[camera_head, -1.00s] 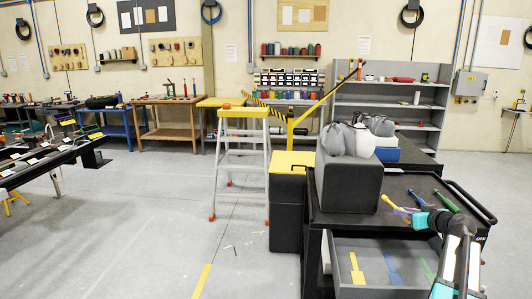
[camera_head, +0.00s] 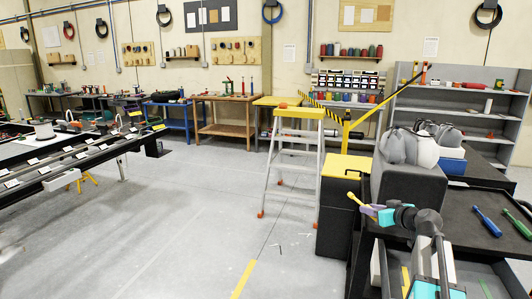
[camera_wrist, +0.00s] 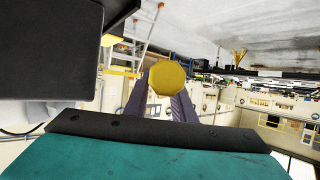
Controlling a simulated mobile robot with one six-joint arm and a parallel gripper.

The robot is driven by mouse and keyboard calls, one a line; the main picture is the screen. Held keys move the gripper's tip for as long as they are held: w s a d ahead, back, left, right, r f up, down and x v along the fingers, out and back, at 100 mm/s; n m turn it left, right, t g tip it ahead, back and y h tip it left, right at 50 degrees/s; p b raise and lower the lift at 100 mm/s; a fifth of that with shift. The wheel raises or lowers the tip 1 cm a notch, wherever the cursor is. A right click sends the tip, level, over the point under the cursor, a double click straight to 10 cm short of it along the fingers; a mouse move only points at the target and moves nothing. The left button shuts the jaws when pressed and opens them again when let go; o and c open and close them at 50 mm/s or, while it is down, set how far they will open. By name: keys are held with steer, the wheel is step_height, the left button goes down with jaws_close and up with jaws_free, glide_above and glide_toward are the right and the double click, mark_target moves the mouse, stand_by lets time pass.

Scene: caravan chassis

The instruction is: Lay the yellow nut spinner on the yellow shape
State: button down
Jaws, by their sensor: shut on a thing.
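The yellow nut spinner (camera_head: 354,198) is in my gripper (camera_head: 371,212), whose purple fingers are shut on it. In the head view it shows tilted, in front of the black box and near the cart's left edge. In the wrist view its round yellow end (camera_wrist: 167,78) shows between the fingers (camera_wrist: 160,105), facing the camera. The yellow shape (camera_head: 405,281) is a strip on the floor of the open grey drawer, low in the head view, partly hidden by my arm. The spinner is apart from it.
A blue tool (camera_head: 487,221) and a green one (camera_head: 524,229) lie on the black cart top (camera_head: 465,205). A black box (camera_head: 408,185) with grey bags on it stands at the cart's back left. A green shape (camera_head: 487,290) shows in the drawer. The floor left of the cart is open.

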steer(key=s+a+r, duration=0.1)
steer(key=a+r, duration=0.1)
steer(key=a, duration=1)
steer(key=s+a+r, duration=0.1)
steer(key=a, duration=1.2)
steer(key=shift+d+r+m+t+h, duration=0.15)
steer(key=shift+d+r+m+h, duration=0.2)
steer(key=shift+d+m+h, duration=0.3)
steer(key=shift+d+r+m+t+h, duration=0.1)
steer(key=shift+d+r+m+h, duration=0.25)
steer(key=shift+d+m+h, duration=0.25)
steer(key=shift+d+r+m+t+h, duration=0.15)
steer(key=shift+d+r+m+h, duration=0.25)
steer(key=shift+d+h, duration=0.4)
steer(key=shift+d, duration=0.1)
